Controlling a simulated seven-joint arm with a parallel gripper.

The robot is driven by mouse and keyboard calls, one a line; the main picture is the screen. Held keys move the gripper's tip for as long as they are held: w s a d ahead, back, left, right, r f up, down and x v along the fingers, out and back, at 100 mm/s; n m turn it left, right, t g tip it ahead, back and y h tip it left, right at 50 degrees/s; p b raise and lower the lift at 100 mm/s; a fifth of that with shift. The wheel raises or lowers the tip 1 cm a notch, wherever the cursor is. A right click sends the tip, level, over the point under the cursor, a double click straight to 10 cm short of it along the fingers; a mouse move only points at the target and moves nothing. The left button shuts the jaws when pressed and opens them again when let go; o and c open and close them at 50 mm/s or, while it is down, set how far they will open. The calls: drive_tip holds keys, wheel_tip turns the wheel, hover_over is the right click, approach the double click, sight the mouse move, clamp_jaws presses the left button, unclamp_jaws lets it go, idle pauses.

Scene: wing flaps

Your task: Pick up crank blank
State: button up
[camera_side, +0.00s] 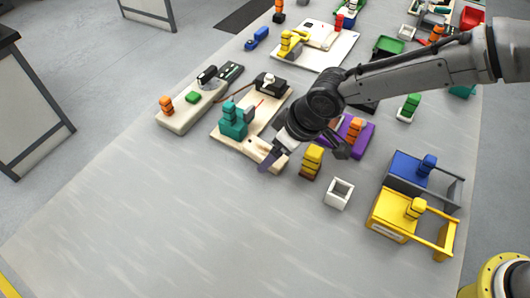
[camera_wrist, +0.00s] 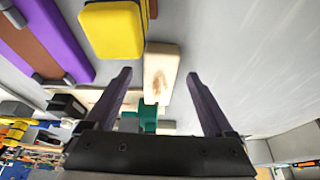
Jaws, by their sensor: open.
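I cannot tell for sure which thing is the crank blank. My gripper (camera_side: 276,158) is low over the front end of a pale wooden board (camera_side: 252,149). It is open and empty, and in the wrist view its two dark purple fingers (camera_wrist: 158,76) stand apart with the wooden board's end (camera_wrist: 161,62) showing between them. A teal blocky piece (camera_side: 232,122) stands on this board and also shows in the wrist view (camera_wrist: 148,115). A yellow stacked piece on a brown base (camera_side: 312,160) stands just right of my gripper; its yellow top shows at upper left in the wrist view (camera_wrist: 112,30).
A white open box (camera_side: 339,193) and a yellow tray (camera_side: 391,220) stand at right, near a blue-and-grey one (camera_side: 403,166). A purple base (camera_side: 362,142) lies behind my gripper. Another board (camera_side: 187,116) is at left. The table's front left is clear.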

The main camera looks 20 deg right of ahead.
drive_tip(key=shift+x, duration=1.05)
clamp_jaws()
